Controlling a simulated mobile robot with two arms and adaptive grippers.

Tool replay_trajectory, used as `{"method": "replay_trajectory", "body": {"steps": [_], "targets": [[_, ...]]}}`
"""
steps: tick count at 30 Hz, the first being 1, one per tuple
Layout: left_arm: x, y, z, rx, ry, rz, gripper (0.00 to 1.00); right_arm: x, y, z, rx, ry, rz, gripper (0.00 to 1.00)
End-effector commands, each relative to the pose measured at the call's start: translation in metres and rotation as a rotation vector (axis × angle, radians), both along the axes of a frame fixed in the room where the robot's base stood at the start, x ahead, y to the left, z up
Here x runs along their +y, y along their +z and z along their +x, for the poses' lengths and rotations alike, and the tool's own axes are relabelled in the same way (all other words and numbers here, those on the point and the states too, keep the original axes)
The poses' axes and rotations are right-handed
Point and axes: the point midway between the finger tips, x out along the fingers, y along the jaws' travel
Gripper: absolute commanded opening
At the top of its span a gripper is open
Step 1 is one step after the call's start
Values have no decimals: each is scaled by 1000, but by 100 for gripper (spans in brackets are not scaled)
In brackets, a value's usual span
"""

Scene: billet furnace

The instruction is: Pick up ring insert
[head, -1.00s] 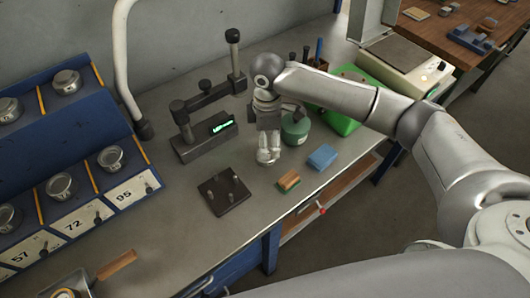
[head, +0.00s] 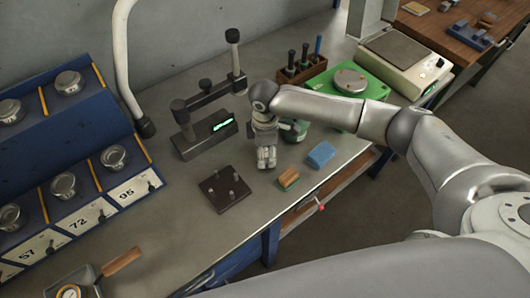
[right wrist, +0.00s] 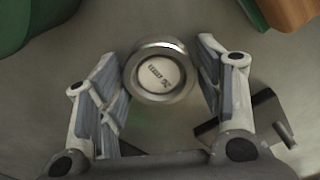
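The ring insert (right wrist: 157,72) is a round metal ring with a pale centre bearing dark marks. In the right wrist view it stands on the grey bench top between the two fingers. My right gripper (right wrist: 158,90) is open, with a finger on each side of the ring and visible gaps to it. In the head view my right gripper (head: 266,162) points down at the bench beside the pin plate, and it hides the ring. My left gripper is not in view.
A dark plate with pins (head: 226,189) lies left of the gripper. A wooden brush (head: 288,178), a blue block (head: 321,155) and a green container (head: 294,131) are close by. A gauge stand (head: 207,130) is behind. A blue rack (head: 75,158) holds several metal pieces at left.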

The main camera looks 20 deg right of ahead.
Motion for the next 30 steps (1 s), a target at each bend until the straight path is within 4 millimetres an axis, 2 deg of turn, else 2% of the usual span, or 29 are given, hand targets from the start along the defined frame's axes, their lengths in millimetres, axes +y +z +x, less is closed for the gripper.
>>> {"method": "replay_trajectory", "body": {"steps": [1,10,23,28,30], "targets": [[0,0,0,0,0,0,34,0,0,0,0,0,0,50],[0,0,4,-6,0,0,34,0,0,0,0,-1,0,12],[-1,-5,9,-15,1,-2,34,0,8,1,-3,-1,1,12],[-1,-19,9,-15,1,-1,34,1,30,2,-8,0,4,12],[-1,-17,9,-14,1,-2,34,2,40,-6,-3,1,4,12]]}}
